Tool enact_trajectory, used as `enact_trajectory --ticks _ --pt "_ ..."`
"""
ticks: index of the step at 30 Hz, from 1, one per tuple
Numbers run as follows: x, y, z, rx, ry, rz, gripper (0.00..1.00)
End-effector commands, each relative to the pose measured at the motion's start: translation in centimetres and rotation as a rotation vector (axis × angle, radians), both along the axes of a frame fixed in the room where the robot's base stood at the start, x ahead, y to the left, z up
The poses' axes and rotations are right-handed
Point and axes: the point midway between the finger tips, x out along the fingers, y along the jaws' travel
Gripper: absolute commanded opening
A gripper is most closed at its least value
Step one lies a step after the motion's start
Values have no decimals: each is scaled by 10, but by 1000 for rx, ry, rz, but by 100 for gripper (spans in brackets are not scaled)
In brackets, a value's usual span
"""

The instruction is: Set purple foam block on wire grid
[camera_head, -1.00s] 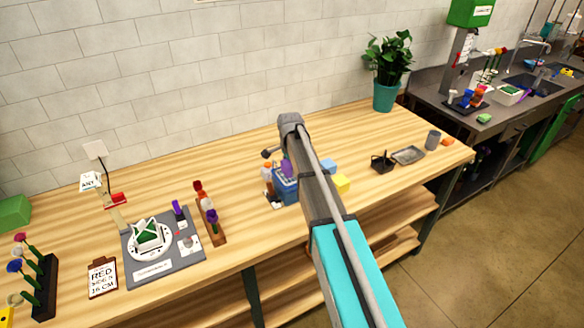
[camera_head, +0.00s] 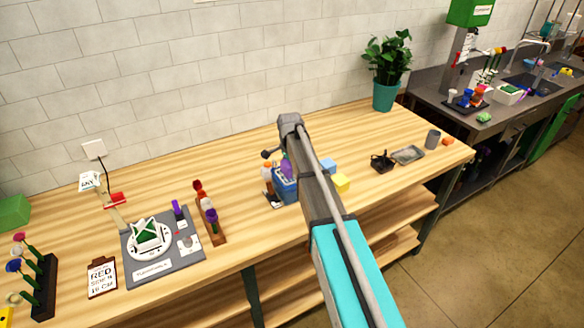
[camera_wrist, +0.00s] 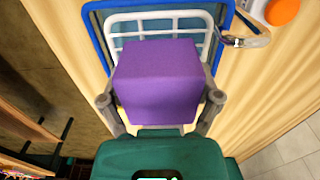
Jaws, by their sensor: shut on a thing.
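The purple foam block (camera_wrist: 160,82) is held between the two fingers of my gripper (camera_wrist: 160,100) in the wrist view. Behind it is a white wire grid (camera_wrist: 190,23) inside a blue-rimmed tray (camera_wrist: 94,40). The block hides the middle of the grid, and I cannot tell whether it touches the wires. In the head view the blue container (camera_head: 285,190) stands on the bench, with purple (camera_head: 286,168) showing above it beside my arm. My arm hides the gripper there.
A yellow block (camera_head: 341,183) and a light blue block (camera_head: 328,166) lie to the right of my arm. A wooden rack (camera_head: 209,213) stands farther left.

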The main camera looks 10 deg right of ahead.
Motion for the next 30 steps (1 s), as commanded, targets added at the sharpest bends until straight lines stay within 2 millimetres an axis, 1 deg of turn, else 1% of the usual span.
enact_trajectory --ticks 13,14,15,16,30 --pt "0 0 0 0 0 0 63" --pt "0 0 0 0 0 0 87" --pt "0 0 0 0 0 0 95" --pt "0 0 0 0 0 0 100" --pt "0 0 0 0 0 0 100"
